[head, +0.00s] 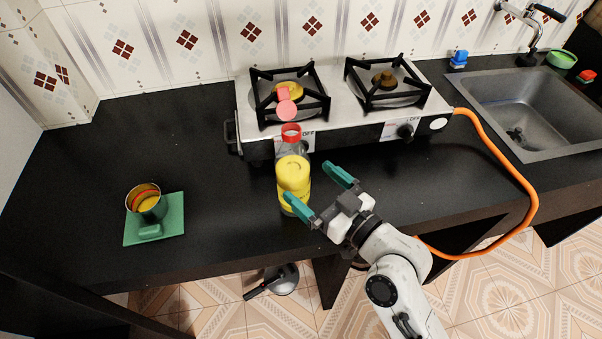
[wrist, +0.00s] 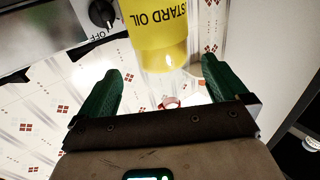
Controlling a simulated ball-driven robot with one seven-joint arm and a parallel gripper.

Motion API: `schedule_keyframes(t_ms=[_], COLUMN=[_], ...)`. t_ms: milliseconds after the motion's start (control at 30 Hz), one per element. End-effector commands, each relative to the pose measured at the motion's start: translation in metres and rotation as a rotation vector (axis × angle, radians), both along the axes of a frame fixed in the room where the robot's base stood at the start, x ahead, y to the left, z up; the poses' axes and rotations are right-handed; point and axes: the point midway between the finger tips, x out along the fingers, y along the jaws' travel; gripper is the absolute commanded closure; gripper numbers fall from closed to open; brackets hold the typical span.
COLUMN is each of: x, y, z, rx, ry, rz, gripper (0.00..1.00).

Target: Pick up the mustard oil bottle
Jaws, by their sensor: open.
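The mustard oil bottle (head: 294,184) stands upright on the black counter in front of the stove. It is clear with yellow contents or label and a red cap (head: 291,131). My gripper (head: 311,184) is open and empty, with its green fingers pointing towards the bottle from the lower right. The left finger's tip overlaps the bottle's lower right side in the head view; I cannot tell if it touches. In the wrist view the bottle's yellow label (wrist: 160,22) shows ahead, in line with the gap between my open fingers (wrist: 157,68).
The two-burner stove (head: 345,128) is close behind the bottle, with a pink object (head: 286,105) at its left burner. A cup (head: 150,203) stands on a green mat (head: 172,232) at left. An orange hose (head: 520,180) and sink (head: 530,110) lie right. The counter's left is mostly clear.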

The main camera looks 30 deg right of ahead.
Motion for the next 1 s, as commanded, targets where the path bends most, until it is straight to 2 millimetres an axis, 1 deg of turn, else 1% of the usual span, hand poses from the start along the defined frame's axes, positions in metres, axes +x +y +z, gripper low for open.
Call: schedule_keyframes(t_ms=[33,100,267,367,500,633,733,933,967,1000], x=[0.008,0.016,0.026,0.035,0.055,0.07,0.074,0.075,0.075,0.075], y=[0.002,0.004,0.006,0.008,0.014,0.017,0.019,0.019,0.019,0.019], z=[0.002,0.001,0.0,0.002,0.001,-0.001,-0.002,-0.003,-0.003,-0.003], rx=[0.002,0.002,0.001,0.001,0.0,0.0,-0.001,0.0,0.0,0.0], ry=[0.0,0.0,0.002,0.001,0.003,0.001,0.003,0.003,0.003,0.003], rz=[-0.001,0.0,0.0,0.0,0.001,0.0,0.001,0.001,0.001,0.001], gripper=[0.0,0.0,0.0,0.0,0.0,0.0,0.0,0.0,0.01,0.05])
